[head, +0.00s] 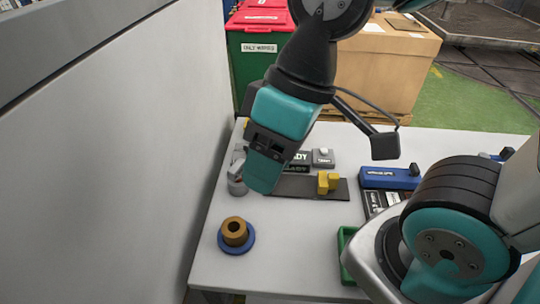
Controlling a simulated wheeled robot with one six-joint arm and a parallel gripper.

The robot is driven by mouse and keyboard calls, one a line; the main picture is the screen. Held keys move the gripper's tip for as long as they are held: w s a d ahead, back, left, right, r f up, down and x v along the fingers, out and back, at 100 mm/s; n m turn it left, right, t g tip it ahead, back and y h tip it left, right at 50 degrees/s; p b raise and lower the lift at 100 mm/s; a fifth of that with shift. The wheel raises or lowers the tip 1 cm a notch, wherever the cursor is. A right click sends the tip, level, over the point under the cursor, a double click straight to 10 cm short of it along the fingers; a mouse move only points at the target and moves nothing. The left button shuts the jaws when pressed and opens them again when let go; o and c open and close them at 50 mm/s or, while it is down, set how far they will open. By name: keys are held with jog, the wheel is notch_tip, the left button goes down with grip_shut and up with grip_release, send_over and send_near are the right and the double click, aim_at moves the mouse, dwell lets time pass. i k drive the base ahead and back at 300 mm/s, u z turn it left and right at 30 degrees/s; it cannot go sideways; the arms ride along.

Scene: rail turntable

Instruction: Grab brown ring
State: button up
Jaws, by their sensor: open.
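A brown ring (235,231) sits on a round blue base (249,243) near the front left of the light grey table. My gripper (262,176) is above the table, behind the brown ring and a little to its right, apart from it. My gripper points down and is open. Its fingertips are partly hidden by its teal housing, and nothing is visible between them.
A grey metal cylinder (237,186) stands left of my gripper. A dark plate with a yellow block (328,182) lies to the right, with a blue box (390,178) beyond it. A green tray (347,262) is partly hidden by my arm. A grey wall (110,170) runs along the left.

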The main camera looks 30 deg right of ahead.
aim_at(234, 228)
jog(key=k, duration=1.05)
jog(key=u, duration=0.7)
jog(key=i, duration=0.65)
jog(key=u, duration=0.35)
